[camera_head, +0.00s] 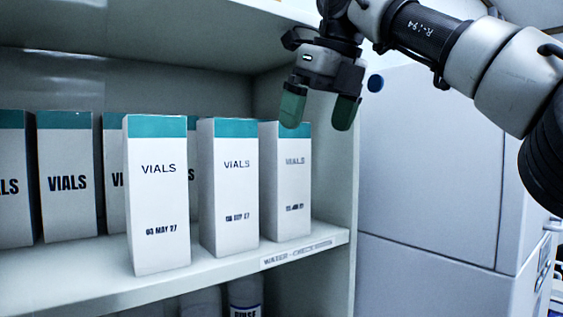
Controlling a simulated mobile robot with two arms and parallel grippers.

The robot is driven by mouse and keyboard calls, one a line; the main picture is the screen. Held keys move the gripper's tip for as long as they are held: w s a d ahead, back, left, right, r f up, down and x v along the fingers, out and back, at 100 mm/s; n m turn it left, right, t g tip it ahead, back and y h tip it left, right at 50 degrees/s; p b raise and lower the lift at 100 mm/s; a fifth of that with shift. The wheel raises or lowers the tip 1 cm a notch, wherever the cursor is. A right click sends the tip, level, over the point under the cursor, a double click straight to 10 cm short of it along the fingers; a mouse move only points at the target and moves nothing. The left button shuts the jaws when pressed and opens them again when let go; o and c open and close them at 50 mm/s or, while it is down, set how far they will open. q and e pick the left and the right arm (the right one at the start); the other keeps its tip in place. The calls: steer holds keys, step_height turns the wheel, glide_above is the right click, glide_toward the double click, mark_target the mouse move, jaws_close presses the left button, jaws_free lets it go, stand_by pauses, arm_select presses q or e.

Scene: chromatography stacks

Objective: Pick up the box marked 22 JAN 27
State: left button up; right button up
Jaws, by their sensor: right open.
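Three white vials boxes with teal tops stand upright at the front of the shelf. The rightmost box (291,184) has a small, blurred date that may read 22 JAN 27. The middle box (228,180) has a date that looks like 08 SEP 27. The nearest box (158,205) reads 03 MAY 27. My right gripper (318,113) is open and empty, pointing down by the rightmost box's top. Its left fingertip overlaps that box's top edge in the picture; I cannot tell whether they touch. My left gripper is not in view.
More vials boxes (66,185) stand behind and to the left. The shelf (290,262) carries a label strip on its front edge, and its side wall (342,190) is close right of the rightmost box. A shelf board is above. Bottles (245,293) stand below.

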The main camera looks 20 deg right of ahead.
mark_target(296, 146)
steer(key=w+p, duration=0.1)
steer(key=w+a, duration=0.1)
steer(key=w, duration=0.1)
steer(key=shift+w+r+p, duration=0.1)
steer(key=shift+r+p, duration=0.1)
steer(key=shift+p, duration=0.2)
steer(key=x, duration=0.5)
steer(key=shift+w+f, duration=0.15)
steer(key=shift+f, duration=0.1)
steer(key=shift+r, duration=0.1)
steer(key=c, duration=1.3)
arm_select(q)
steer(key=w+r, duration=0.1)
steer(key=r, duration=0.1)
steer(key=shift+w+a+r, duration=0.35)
arm_select(e)
steer(key=shift+r, duration=0.1)
